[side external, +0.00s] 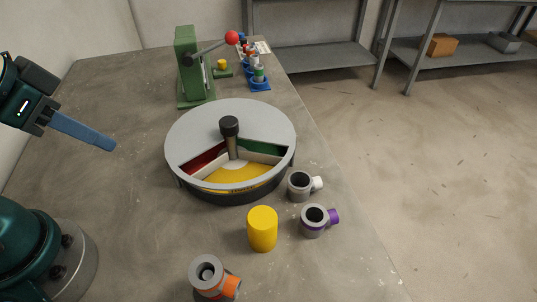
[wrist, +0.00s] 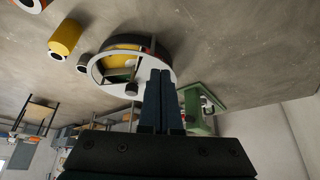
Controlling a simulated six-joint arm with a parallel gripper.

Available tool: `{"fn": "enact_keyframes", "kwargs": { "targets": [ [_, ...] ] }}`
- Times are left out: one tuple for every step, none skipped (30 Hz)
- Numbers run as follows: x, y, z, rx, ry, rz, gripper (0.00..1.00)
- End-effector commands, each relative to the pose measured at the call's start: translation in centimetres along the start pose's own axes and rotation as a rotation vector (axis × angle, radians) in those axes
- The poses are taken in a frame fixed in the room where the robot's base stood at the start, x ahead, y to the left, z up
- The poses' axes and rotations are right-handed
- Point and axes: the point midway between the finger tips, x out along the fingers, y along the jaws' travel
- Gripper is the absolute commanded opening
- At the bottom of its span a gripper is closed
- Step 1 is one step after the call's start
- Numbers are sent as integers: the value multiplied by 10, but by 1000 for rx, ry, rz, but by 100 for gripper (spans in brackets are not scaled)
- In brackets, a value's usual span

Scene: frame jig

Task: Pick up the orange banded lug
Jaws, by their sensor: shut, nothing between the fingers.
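The orange banded lug (side external: 207,275) is a grey, hollow fitting with an orange band and stub. It sits on the table at the bottom of the side external view. In the wrist view an orange part that looks like it shows at the top left edge (wrist: 31,4), cut off by the frame. My gripper (side external: 112,146) is at the left of the side external view, above the table, well apart from the lug. Its blue fingers are together and hold nothing. The fingers also show in the wrist view (wrist: 161,73).
A round grey-lidded carousel (side external: 215,119) with coloured sectors stands mid-table. Near it are a yellow cylinder (side external: 262,229), a white-banded lug (side external: 300,186) and a purple-banded lug (side external: 315,220). A green lever press (side external: 187,65) and a blue rack (side external: 259,84) stand behind.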

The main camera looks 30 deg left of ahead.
Motion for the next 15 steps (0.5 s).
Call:
{"fn": "enact_keyframes", "kwargs": {
  "targets": [
    [0, 0, 0, 0, 0, 0, 0],
    [0, 0, 0, 0, 0, 0, 0],
    [0, 0, 0, 0, 0, 0, 0],
    [0, 0, 0, 0, 0, 0, 0],
    [0, 0, 0, 0, 0, 0, 0],
    [0, 0, 0, -1, 0, 0, 0],
    [0, 0, 0, -1, 0, 0, 0],
    [0, 0, 0, -1, 0, 0, 0],
    [0, 0, 0, -1, 0, 0, 0],
    [0, 0, 0, -1, 0, 0, 0],
    [0, 0, 0, -1, 0, 0, 0],
    [0, 0, 0, -1, 0, 0, 0],
    [0, 0, 0, -1, 0, 0, 0],
    [0, 0, 0, -1, 0, 0, 4],
    [0, 0, 0, -1, 0, 0, 19]
  ]
}}
